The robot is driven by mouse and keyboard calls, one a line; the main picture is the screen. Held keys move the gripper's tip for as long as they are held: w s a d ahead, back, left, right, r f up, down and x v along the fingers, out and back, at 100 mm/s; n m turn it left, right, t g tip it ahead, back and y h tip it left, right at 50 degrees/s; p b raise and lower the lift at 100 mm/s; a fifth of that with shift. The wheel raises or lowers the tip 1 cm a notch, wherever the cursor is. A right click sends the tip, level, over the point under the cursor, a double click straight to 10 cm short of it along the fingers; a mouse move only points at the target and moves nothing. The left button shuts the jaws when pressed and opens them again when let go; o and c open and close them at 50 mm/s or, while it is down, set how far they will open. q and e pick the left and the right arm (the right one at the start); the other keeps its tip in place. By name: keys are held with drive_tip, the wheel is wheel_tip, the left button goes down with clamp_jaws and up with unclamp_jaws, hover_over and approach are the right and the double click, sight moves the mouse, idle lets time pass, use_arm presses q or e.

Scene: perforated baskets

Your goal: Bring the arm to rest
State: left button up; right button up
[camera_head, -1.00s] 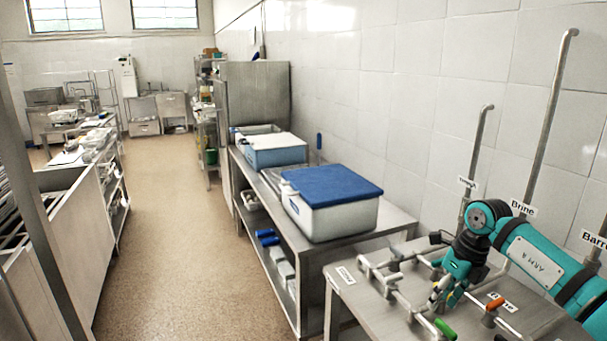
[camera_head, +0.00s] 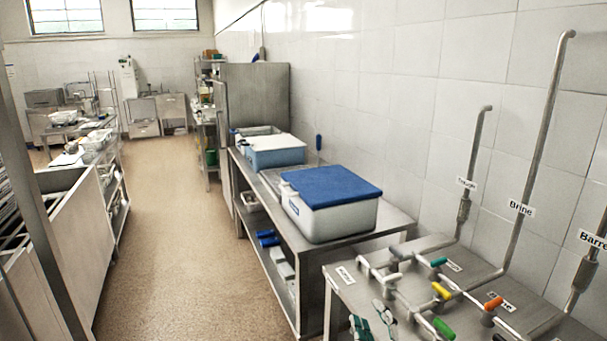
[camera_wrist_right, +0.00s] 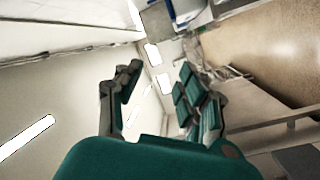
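My right gripper (camera_head: 370,318) shows at the bottom edge of the head view, in front of the pipe table (camera_head: 345,283). Only its teal and grey fingers are in that picture. In the right wrist view its two fingers (camera_wrist_right: 163,98) stand apart with nothing between them, so it is open and empty. The rest of my right arm is out of the head view. My left gripper is not in view.
The pipe table carries valves with yellow (camera_head: 441,291), orange (camera_head: 493,303), green (camera_head: 444,328) and teal (camera_head: 438,262) handles. A blue-lidded box (camera_head: 332,207) stands on the steel bench behind. The floor aisle (camera_head: 180,235) to the left is clear.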

drive_tip(key=s+d+f+m+g+h, duration=0.2)
drive_tip(key=s+d+f+m+g, duration=0.15)
drive_tip(key=s+f, duration=0.3)
drive_tip(key=s+d+f+m+g+h, duration=0.2)
drive_tip(key=s+d+f+m+g, duration=0.15)
drive_tip(key=s+f, duration=0.3)
drive_tip(key=s+f+m+g, duration=0.1)
drive_tip(key=s+f+g, duration=0.15)
drive_tip(key=s, duration=0.35)
drive_tip(key=s+f+m+g+y, duration=0.1)
drive_tip(key=s+f+g, duration=0.15)
drive_tip(key=s, duration=0.35)
drive_tip(key=s+f+m+g, duration=0.1)
drive_tip(key=s+f+g, duration=0.15)
drive_tip(key=s, duration=0.35)
wheel_tip(320, 180, down, 27)
drive_tip(key=s+g, duration=0.1)
drive_tip(key=g, duration=0.1)
drive_tip(key=s+d+f, duration=0.3)
drive_tip(key=s+f, duration=1.1)
drive_tip(key=s, duration=0.2)
drive_tip(key=shift+s+d+f+g, duration=0.2)
drive_tip(key=shift+f+g, duration=0.1)
drive_tip(key=shift+g, duration=0.15)
